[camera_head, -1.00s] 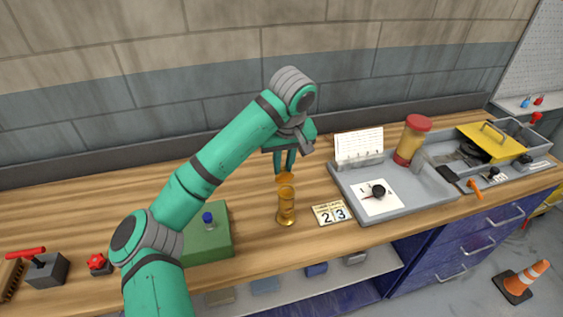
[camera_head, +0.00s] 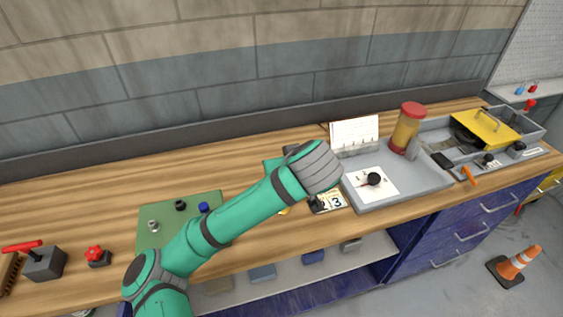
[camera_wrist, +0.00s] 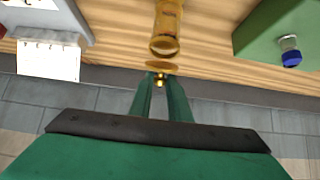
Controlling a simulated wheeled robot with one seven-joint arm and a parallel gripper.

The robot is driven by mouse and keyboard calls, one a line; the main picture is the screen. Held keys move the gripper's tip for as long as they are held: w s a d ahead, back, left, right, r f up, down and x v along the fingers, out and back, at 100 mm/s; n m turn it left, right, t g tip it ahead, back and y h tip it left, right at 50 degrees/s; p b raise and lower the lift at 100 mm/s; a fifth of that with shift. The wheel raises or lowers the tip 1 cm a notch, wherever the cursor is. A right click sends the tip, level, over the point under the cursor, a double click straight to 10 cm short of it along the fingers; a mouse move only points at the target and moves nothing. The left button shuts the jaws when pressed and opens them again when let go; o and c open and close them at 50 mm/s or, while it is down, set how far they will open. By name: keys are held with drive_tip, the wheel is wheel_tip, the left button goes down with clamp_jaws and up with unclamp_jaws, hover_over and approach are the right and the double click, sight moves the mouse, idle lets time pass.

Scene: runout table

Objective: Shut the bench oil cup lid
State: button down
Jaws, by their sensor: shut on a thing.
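The bench oil cup (camera_wrist: 168,22) is a brass cylinder. In the wrist view its rim end faces my gripper. Its lid (camera_wrist: 160,66), a thin brass disc, shows beside the rim, not covering it; its exact angle is hard to tell. My gripper (camera_wrist: 160,80) has its green fingers shut on a small brass knob (camera_wrist: 160,84) at the lid. In the head view my arm hides the gripper, the lid and nearly all of the cup; only a bit of the brass cup (camera_head: 284,211) shows below the arm.
A green block (camera_head: 150,238) with small knobs stands left of the cup. A 23 number card (camera_head: 330,202) lies close on the right, before a grey tray (camera_head: 420,187) with a dial. A flip calendar (camera_head: 354,133) and a red-capped jar (camera_head: 406,130) stand behind.

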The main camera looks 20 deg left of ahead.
drive_tip(key=shift+s+d+f+t+y, duration=0.3)
drive_tip(key=shift+f+t+y, duration=0.1)
drive_tip(key=shift+t, duration=0.2)
drive_tip(key=shift+s+t, duration=0.2)
drive_tip(key=shift+t, duration=0.1)
drive_tip(key=shift+s+d+f+t+y, duration=0.15)
drive_tip(key=shift+s+f+t+y, duration=0.1)
drive_tip(key=shift+f+t+y, duration=0.25)
idle(0.4)
drive_tip(key=shift+s+d+f+t+y, duration=0.1)
drive_tip(key=shift+s+f+t+y, duration=0.15)
drive_tip(key=shift+t+y, duration=0.3)
drive_tip(key=shift+s+d+f+t+y, duration=0.15)
drive_tip(key=shift+f+t+y, duration=0.2)
drive_tip(key=shift+t, duration=0.35)
drive_tip(key=shift+s+d+f+t+y, duration=0.15)
drive_tip(key=shift+f+t+y, duration=0.1)
drive_tip(key=shift+t+y, duration=0.35)
drive_tip(key=shift+t, duration=0.25)
drive_tip(key=c, duration=1.7)
unclamp_jaws()
drive_tip(key=shift+o, duration=0.2)
